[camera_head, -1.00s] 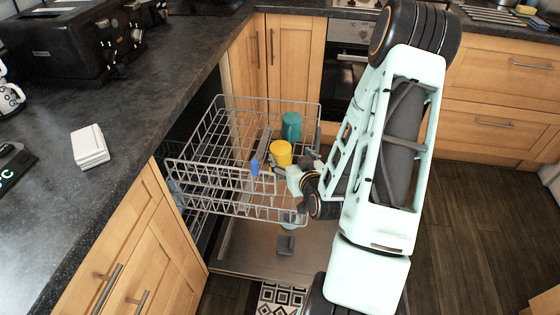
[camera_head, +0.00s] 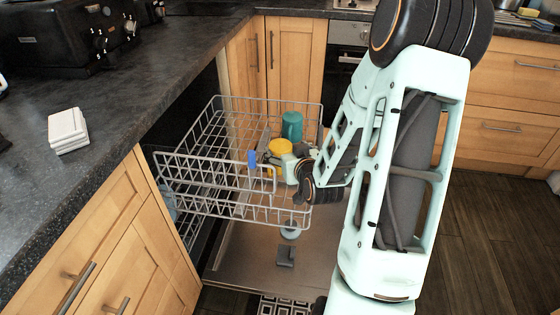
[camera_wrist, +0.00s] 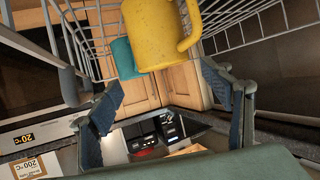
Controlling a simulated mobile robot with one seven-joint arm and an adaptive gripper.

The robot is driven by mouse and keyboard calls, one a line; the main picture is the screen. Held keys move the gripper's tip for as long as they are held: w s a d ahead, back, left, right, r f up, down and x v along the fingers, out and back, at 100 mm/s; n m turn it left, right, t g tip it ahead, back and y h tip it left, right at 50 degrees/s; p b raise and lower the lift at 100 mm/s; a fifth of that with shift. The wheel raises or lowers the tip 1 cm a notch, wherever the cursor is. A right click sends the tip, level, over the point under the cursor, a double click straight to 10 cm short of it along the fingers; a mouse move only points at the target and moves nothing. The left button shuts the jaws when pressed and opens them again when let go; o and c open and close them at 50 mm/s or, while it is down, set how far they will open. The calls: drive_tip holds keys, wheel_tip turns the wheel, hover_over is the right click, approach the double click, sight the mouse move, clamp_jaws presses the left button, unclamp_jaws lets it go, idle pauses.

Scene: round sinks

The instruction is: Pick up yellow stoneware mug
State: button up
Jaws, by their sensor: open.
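The yellow mug (camera_head: 280,146) stands in the upper dishwasher rack, partly hidden behind my gripper in the head view. In the wrist view the yellow mug (camera_wrist: 153,35) is large at the top, cut off by the picture edge, with its handle on the right side. My gripper (camera_head: 277,163) is at the rack's front right, close to the mug. In the wrist view my gripper (camera_wrist: 167,97) has its two fingers spread wide with nothing held between them; the mug shows beyond and above them. Whether a finger touches it cannot be told.
A teal cup (camera_head: 292,125) stands behind the mug in the wire rack (camera_head: 192,175); it also shows in the wrist view (camera_wrist: 123,58). A small blue piece (camera_head: 252,158) is at the rack's front. The counter (camera_head: 110,120) runs along the left, with white coasters (camera_head: 67,130).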

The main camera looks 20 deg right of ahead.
sight(281, 146)
drive_tip(key=shift+a+b+x, duration=0.2)
drive_tip(key=shift+b+x, duration=0.25)
drive_tip(key=shift+x, duration=0.9)
drive_tip(key=shift+a+b+x, duration=0.2)
drive_tip(key=shift+b+x, duration=0.25)
drive_tip(key=shift+x, duration=0.95)
drive_tip(key=shift+c, duration=0.6)
